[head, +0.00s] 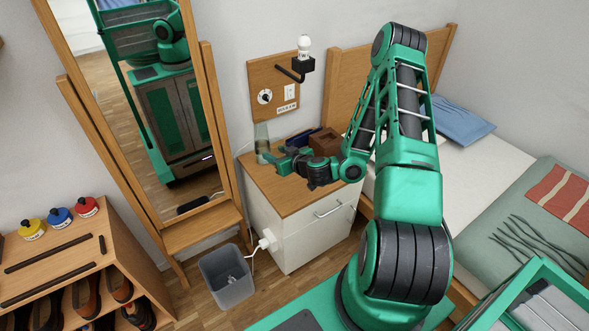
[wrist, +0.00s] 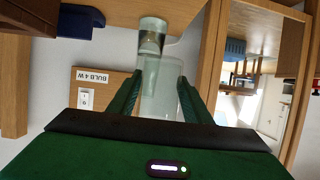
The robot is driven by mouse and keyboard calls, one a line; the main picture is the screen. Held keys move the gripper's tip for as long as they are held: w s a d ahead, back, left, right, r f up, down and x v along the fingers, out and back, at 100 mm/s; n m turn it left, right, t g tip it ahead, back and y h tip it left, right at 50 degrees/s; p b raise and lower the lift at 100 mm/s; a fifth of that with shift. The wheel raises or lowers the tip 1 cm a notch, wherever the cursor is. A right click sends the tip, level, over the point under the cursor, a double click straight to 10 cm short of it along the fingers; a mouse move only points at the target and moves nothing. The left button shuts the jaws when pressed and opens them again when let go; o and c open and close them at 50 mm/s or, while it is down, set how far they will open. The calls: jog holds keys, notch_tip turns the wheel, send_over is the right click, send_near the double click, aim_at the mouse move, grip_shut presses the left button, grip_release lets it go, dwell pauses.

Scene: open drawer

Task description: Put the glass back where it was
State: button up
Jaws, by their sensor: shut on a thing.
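A clear, pale green glass (head: 261,134) is above the back left part of the wooden top of the white bedside cabinet (head: 282,205). My gripper (head: 270,156) is shut on the glass, with my arm reaching in from the right. In the wrist view the glass (wrist: 154,62) sits between the two fingers of my gripper (wrist: 158,88), its thick base toward the wooden top (wrist: 110,12). This view is upside down. I cannot tell whether the base touches the top.
A brown wooden box (head: 326,141) and a dark blue object (head: 301,137) stand behind my gripper on the cabinet. A wall board (head: 272,88) carries a bulb lamp (head: 304,45). A tall mirror (head: 165,110) stands left, a grey bin (head: 229,285) below.

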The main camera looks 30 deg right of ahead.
jog(key=shift+m+h, duration=0.3)
jog(key=shift+h, duration=0.1)
jog(key=w+d+f, duration=0.1)
jog(key=d+f, duration=0.1)
jog(key=d, duration=0.2)
jog(key=w+d+f, duration=0.2)
jog(key=d+f, duration=0.1)
jog(key=w+d+f, duration=0.1)
jog(key=d+f, duration=0.1)
jog(key=d, duration=0.2)
jog(key=shift+w+d+f, duration=0.3)
jog(key=shift+w+f, duration=0.05)
jog(key=shift+f, duration=2.05)
jog(key=shift+f, duration=0.15)
jog(key=o, duration=1.2)
